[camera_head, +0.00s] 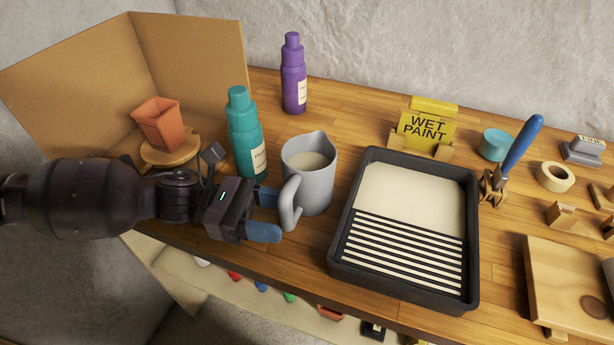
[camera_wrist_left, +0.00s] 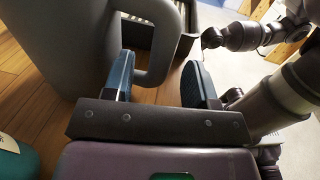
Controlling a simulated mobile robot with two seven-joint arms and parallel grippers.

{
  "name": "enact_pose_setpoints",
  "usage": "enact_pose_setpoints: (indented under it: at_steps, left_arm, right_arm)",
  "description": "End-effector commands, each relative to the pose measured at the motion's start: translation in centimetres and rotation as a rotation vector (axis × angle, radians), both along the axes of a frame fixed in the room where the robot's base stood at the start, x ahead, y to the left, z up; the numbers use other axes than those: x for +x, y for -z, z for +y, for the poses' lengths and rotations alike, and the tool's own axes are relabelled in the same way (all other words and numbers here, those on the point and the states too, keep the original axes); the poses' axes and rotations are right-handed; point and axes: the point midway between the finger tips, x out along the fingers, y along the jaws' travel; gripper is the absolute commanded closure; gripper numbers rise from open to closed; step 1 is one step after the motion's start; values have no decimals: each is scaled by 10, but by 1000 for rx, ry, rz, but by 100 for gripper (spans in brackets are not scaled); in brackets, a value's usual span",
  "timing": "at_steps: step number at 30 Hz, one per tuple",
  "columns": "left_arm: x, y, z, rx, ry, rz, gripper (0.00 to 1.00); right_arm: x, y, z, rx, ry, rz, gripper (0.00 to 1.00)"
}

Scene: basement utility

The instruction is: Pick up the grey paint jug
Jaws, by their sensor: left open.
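The grey paint jug (camera_head: 312,190) stands upright on the wooden bench, with pale paint inside and its handle (camera_head: 289,203) facing left toward my left gripper. My left gripper (camera_head: 265,214) is open and low beside the handle, its two blue fingertips just left of it. In the left wrist view the jug's grey body (camera_wrist_left: 62,45) fills the upper left. The handle loop (camera_wrist_left: 167,62) reaches toward the gap between the fingers of my open left gripper (camera_wrist_left: 162,78). Contact cannot be told. Part of what seems to be my right arm shows at the upper right there; its jaws are unclear.
A teal bottle (camera_head: 243,135) stands close behind my left gripper, near a terracotta pot (camera_head: 159,124) on a round stand. A black paint tray (camera_head: 335,245) lies just right of the jug. A purple bottle (camera_head: 293,80) and a wet paint sign (camera_head: 424,128) stand further back.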

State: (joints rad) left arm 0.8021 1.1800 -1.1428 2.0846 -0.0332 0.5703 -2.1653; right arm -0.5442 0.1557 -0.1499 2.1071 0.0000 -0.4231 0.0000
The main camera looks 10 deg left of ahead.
Motion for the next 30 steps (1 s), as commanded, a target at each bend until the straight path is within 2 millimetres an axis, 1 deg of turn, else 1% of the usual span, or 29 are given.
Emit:
enact_pose_setpoints:
  at_steps: [3, 6, 9, 12, 18, 28, 30]
  left_arm:
    - [-1, -1, -18, -2, 4, 0, 48]
    - [-2, -1, -31, -2, 3, -1, 48]
    - [-2, 0, -39, -1, 3, 1, 48]
    - [-2, 0, -42, 0, 1, 1, 48]
    - [-2, 0, -42, 0, 1, 1, 48]
    - [-2, 0, -42, 0, 1, 1, 98]
    - [-2, 0, -42, 0, 1, 1, 100]
  right_arm:
    - [0, 0, 2, 5, 5, 0, 57]
    - [0, 1, 2, 8, 7, 0, 57]
    - [0, 1, 3, 9, 8, 0, 57]
    - [0, 1, 3, 9, 8, 1, 57]
    - [0, 1, 2, 8, 7, 1, 57]
    - [-1, 1, -1, -3, -1, 4, 57]
    - [-1, 1, -1, -4, -2, 4, 57]
